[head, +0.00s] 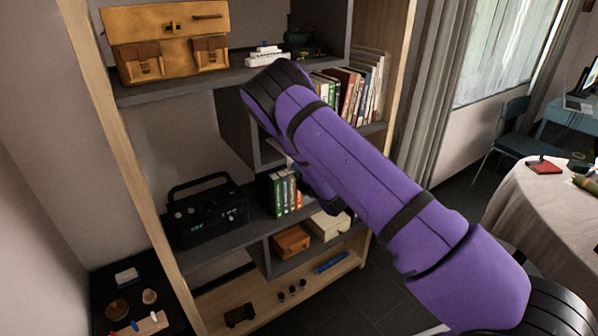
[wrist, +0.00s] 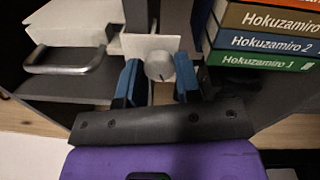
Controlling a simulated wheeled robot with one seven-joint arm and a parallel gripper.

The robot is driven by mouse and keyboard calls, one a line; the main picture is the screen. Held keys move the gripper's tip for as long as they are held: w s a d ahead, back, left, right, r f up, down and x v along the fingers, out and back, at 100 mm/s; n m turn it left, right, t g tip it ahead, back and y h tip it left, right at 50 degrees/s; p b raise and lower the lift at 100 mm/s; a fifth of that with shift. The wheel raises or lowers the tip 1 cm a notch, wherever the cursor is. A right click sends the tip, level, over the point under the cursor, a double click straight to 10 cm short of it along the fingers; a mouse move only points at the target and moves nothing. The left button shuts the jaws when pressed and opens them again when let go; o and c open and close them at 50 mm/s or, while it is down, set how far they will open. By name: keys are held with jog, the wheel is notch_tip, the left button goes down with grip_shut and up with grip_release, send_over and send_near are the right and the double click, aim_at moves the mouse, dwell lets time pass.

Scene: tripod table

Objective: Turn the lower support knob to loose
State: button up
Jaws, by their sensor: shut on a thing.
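In the wrist view, a round pale grey knob (wrist: 159,66) sits in front of a white plate (wrist: 138,44). My gripper (wrist: 157,80) has a blue finger on each side of the knob and is shut on it. The knob's marking and its loose or tight setting cannot be read. In the head view, my purple arm reaches into the shelf unit and hides the knob and my gripper.
In the wrist view, stacked books (wrist: 265,42) stand close at right and a metal handle (wrist: 65,58) is at left. In the head view, the shelf unit holds a black radio (head: 207,212), upper books (head: 352,85) and a wooden box (head: 291,242). A round table (head: 540,215) stands at right.

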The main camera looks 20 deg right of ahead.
jog(key=shift+f, duration=0.1)
jog(key=o, duration=0.9)
jog(key=v, duration=1)
jog(key=shift+s+d, duration=0.2)
jog(key=shift+s, duration=0.15)
